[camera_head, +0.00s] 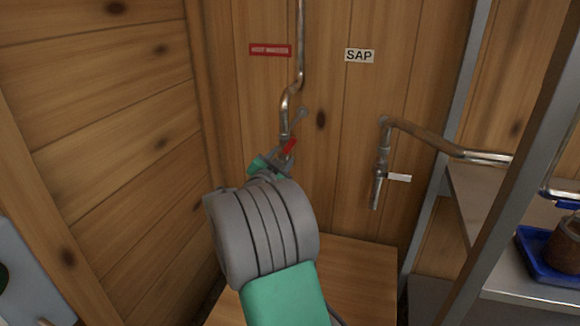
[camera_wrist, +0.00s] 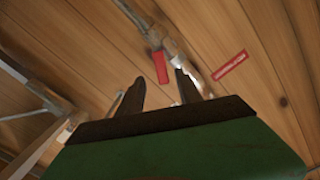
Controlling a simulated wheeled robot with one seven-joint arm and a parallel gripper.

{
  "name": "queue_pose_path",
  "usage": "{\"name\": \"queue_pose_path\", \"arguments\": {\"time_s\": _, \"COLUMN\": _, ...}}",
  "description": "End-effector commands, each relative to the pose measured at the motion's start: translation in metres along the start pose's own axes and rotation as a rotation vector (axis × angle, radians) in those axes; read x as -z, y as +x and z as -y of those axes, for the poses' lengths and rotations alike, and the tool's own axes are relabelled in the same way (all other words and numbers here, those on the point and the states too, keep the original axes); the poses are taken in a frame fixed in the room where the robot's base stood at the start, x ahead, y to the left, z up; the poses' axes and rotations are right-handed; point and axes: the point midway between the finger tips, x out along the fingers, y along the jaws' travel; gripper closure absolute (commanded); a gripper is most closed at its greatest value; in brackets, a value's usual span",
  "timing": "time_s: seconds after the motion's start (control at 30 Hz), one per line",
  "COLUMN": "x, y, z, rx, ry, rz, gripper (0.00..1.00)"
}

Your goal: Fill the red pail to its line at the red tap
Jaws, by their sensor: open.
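The red tap, with its red lever (camera_head: 289,148), hangs on a metal pipe on the back wood wall. The red lever also shows in the wrist view (camera_wrist: 160,66), just beyond the fingers. My gripper (camera_wrist: 161,90) is open, its two dark fingers apart with nothing between them. The lever appears ahead of the gap; I cannot tell whether a finger touches it. In the head view my arm covers most of the gripper and the area below the tap. The red pail is not visible in either view.
A second tap with a white lever (camera_head: 398,177) hangs under the SAP sign (camera_head: 359,55). A red sign (camera_head: 270,50) is above the red tap. A wooden surface (camera_head: 358,270) lies below. At right, a metal post (camera_head: 520,170) stands before shelves with a blue tray (camera_head: 535,270).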

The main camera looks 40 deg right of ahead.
Motion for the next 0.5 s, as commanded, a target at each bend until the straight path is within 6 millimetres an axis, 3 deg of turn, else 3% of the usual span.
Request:
{"name": "queue_pose_path", "arguments": {"time_s": 0.17, "x": 0.005, "y": 0.019, "z": -0.001, "rx": 0.013, "ry": 0.015, "rz": -0.037, "gripper": 0.58}}
{"name": "queue_pose_path", "arguments": {"time_s": 0.5, "x": 0.006, "y": 0.077, "z": 0.001, "rx": 0.015, "ry": 0.014, "rz": -0.033, "gripper": 0.58}}
